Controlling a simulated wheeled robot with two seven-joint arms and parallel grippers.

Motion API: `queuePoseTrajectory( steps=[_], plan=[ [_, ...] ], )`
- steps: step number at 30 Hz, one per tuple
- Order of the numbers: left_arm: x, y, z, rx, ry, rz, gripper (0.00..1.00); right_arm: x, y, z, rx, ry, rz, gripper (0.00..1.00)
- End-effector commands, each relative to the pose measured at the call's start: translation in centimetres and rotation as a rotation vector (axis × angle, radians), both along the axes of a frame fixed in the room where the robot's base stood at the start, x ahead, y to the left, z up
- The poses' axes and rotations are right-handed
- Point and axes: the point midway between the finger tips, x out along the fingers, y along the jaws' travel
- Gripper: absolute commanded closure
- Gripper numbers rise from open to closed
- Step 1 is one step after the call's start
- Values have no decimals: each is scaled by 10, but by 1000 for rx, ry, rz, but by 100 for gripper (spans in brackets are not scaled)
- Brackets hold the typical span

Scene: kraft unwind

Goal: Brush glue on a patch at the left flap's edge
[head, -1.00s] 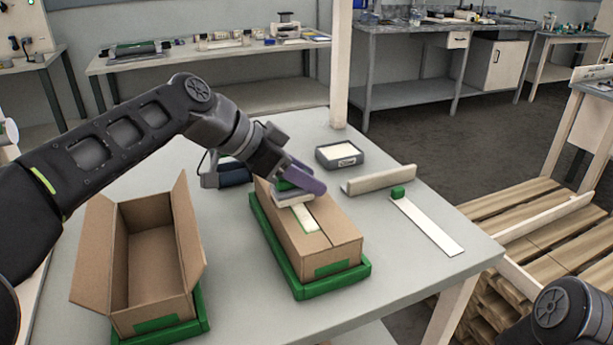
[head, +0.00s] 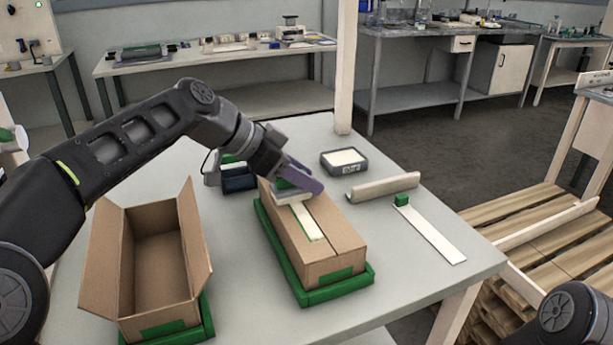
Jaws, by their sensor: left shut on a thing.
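A closed cardboard box (head: 330,262) sits in a green tray (head: 340,291), its two top flaps meeting at a lengthwise seam. A pale, green-outlined patch (head: 308,223) lies on the left flap along the seam edge. My left gripper (head: 297,181) is above the far part of this box, shut on a brush (head: 293,197) with a green part and a wide pale head. The head is at the far end of the pale patch and looks to touch the flap; the gripper's fingers hide part of the brush. My right gripper is out of view.
An open, empty box (head: 160,265) stands on the left in another green tray (head: 208,326). A grey tub (head: 343,161), a pale bar (head: 383,187), a white strip with a green block (head: 433,233) and a dark device (head: 236,177) lie around. The table's front right is clear.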

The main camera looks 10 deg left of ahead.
Motion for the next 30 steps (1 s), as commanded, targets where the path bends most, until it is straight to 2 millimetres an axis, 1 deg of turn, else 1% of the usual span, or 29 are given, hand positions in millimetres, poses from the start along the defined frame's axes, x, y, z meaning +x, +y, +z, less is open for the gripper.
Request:
queuePoseTrajectory(
  steps=[11, 21, 30],
  plan=[
    [2, 1, 0, 0, 0, 0, 100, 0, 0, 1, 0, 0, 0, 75],
    [15, 9, 0, 0, 1, 1, 100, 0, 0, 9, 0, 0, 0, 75],
    [15, 10, -1, 1, 1, 0, 100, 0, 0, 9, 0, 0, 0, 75]
  ],
)
